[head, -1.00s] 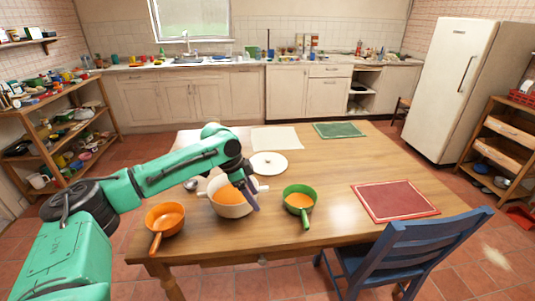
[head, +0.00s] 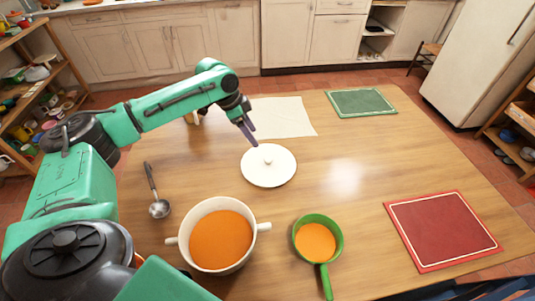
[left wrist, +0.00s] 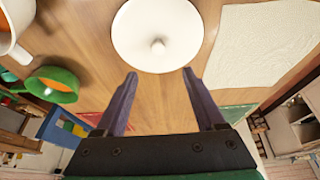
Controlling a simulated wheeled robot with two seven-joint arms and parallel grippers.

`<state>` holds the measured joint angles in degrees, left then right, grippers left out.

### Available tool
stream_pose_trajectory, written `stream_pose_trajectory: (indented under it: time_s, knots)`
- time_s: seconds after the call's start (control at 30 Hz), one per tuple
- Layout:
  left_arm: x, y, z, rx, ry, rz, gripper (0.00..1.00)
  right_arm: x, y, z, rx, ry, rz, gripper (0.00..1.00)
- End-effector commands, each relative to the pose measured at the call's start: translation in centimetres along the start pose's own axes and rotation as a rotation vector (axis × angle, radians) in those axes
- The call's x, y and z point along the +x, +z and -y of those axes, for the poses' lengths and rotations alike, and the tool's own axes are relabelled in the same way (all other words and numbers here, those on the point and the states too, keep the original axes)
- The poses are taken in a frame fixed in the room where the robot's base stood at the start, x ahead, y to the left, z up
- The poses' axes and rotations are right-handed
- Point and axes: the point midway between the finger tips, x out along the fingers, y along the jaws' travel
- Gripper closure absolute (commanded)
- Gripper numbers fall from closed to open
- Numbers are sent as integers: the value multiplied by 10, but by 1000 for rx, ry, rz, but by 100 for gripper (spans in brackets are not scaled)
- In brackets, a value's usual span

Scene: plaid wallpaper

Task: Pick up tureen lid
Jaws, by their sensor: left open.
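The tureen lid (head: 268,167) is a white round disc with a small knob on top, lying flat on the wooden table. It also shows in the left wrist view (left wrist: 157,30), at the top middle, ahead of the fingers. My left gripper (head: 250,138) is open and empty, just behind the lid's upper left edge in the head view. In the left wrist view its two purple fingers (left wrist: 159,74) stand wide apart, clear of the knob. The white tureen (head: 203,216) with two handles holds orange soup and stands uncovered in front of the lid. My right gripper is not in view.
A green saucepan (head: 338,232) with orange soup stands right of the tureen. A ladle (head: 158,207) lies to its left. A cream cloth (head: 281,117), a green mat (head: 360,102) and a red mat (head: 443,229) lie flat. The table's middle right is bare.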

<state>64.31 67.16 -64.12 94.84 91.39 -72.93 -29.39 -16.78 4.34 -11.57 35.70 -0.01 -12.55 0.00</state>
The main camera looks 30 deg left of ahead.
Motion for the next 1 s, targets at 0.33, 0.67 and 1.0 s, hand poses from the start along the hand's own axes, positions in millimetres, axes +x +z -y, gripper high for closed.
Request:
stream_pose_trajectory:
  time_s: [0.33,0.67,1.0]
  knots:
    - [74,0,1,0,0,2,28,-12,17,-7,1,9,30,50]
    - [126,4,3,-1,0,1,28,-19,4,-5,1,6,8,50]
    - [128,4,3,-1,-1,1,82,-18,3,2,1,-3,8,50]
